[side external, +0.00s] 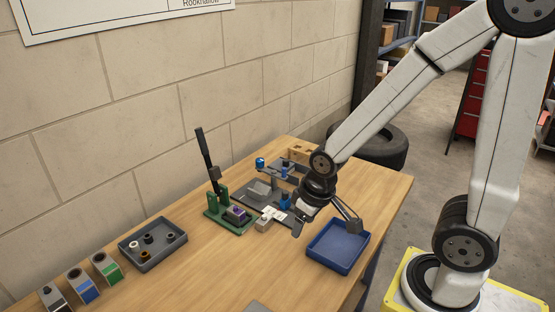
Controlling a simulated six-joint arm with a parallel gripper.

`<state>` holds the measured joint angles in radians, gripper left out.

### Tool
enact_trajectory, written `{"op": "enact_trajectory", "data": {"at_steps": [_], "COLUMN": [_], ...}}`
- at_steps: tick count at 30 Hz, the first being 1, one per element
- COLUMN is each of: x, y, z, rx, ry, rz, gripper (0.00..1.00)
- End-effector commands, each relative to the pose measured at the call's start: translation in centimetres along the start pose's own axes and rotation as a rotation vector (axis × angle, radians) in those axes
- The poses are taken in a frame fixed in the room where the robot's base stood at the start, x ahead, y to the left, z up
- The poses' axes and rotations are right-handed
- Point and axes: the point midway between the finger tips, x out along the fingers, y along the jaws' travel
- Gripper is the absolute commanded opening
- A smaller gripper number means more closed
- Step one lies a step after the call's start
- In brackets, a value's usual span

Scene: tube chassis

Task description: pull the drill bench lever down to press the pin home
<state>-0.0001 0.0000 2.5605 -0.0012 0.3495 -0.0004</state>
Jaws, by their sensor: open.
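A press with a green base (243,227) stands on the wooden bench near the wall. Its black lever (205,150) points up and leans slightly left. A small purple block (236,213) sits on the green base. The pin is too small to make out.
The blue tray (338,266) looks empty. A grey fixture (250,196) with blue parts and a white block (268,217) stand between the press and my gripper. A dark tray (142,259) of small parts and several labelled holders (80,286) are at left.

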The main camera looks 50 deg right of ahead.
Motion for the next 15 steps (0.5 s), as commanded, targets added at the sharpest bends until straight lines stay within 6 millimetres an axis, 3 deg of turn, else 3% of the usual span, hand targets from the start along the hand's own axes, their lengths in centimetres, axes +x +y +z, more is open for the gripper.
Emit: {"op": "enact_trajectory", "data": {"at_steps": [4,10,15], "x": [0.0,0.1,0.4], "y": [0.0,0.1,0.3], "z": [0.0,-0.5,-2.1], "rx": [0.001,0.025,0.111], "ry": [0.0,-0.007,-0.035], "rz": [0.0,-0.007,-0.039], "gripper": [0.64,0.0,0.0]}}
